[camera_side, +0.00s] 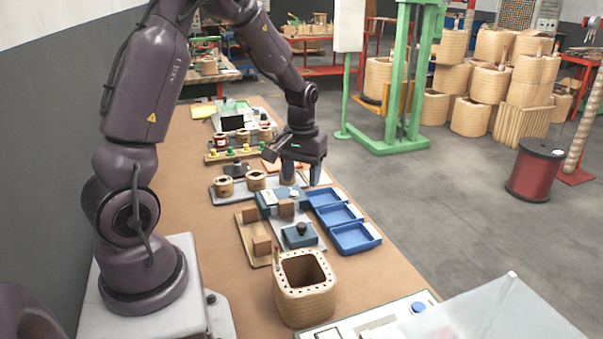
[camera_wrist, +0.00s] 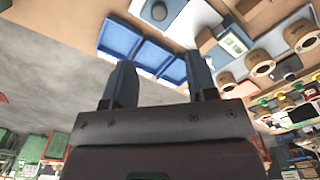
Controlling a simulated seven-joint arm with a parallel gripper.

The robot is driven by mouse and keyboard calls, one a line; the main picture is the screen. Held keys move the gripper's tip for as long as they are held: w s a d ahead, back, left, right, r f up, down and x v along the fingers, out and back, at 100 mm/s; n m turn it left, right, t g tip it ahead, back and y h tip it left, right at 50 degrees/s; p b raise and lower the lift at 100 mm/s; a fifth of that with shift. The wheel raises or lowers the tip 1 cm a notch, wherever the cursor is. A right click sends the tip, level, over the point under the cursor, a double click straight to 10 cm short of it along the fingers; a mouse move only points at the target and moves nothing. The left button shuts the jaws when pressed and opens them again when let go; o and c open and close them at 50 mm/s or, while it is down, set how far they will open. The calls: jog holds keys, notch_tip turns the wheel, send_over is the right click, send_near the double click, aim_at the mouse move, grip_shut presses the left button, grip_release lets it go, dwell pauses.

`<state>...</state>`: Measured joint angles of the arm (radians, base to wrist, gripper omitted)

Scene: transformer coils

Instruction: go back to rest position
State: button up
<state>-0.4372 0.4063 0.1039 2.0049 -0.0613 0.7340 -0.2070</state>
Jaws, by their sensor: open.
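My gripper (camera_side: 301,174) hangs from my purple arm over the work table (camera_side: 190,150), near the far end of the blue trays. It points down, with its two fingers apart and nothing visible between them. In the wrist view my gripper (camera_wrist: 160,78) shows its two blue-grey fingers spread, with the blue trays (camera_wrist: 150,55) beyond them. The fingertips seem to be above the table; I cannot tell their exact height.
Three blue trays (camera_side: 340,217) line the table's right edge. A blue-grey fixture (camera_side: 282,201) and small coils (camera_side: 224,185) stand close to my gripper. A large square coil (camera_side: 305,288) stands at the front. A green press frame (camera_side: 400,90) stands on the floor behind.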

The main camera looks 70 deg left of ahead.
jog(key=s+d+r+m+t, duration=0.2)
jog(key=s+d+r+m, duration=0.2)
jog(key=s+d+r, duration=0.2)
jog(key=s+d+r+m+t, duration=0.3)
jog(key=s+d+r+m, duration=0.2)
jog(key=d+r, duration=0.6)
jog(key=shift+s+d+t, duration=0.3)
jog(key=shift+s+d, duration=0.15)
jog(key=shift+d, duration=0.2)
